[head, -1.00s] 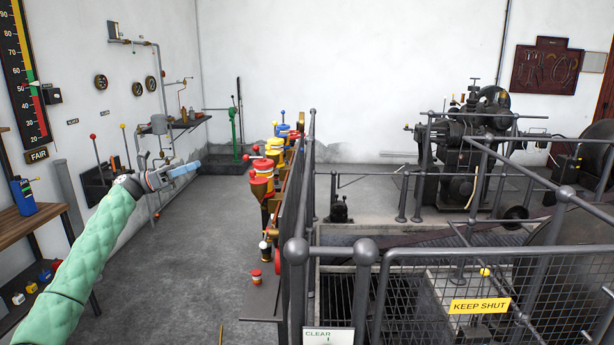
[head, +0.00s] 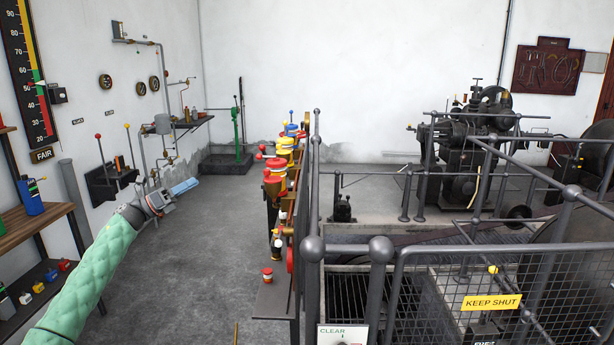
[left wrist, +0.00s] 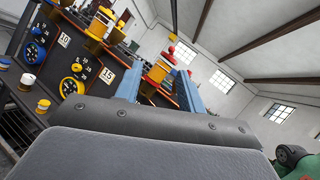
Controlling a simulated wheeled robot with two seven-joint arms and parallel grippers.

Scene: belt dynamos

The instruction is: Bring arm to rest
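My left arm, in a green quilted sleeve, comes in from the lower left of the head view. My left gripper (head: 184,187) is at its end, with blue fingers pointing away from me over the grey floor. In the left wrist view the two blue fingers of the gripper (left wrist: 158,86) stand apart with a gap between them. Nothing is held; red and yellow fittings show beyond the gap. The gripper touches nothing that I can see. My right gripper is in neither view.
A shelf unit (head: 40,226) stands left of the arm, and a black lever box (head: 110,180) is on the wall behind. The panel bench (head: 275,300) and mesh railing (head: 440,285) stand to the right. Open floor (head: 190,270) lies between.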

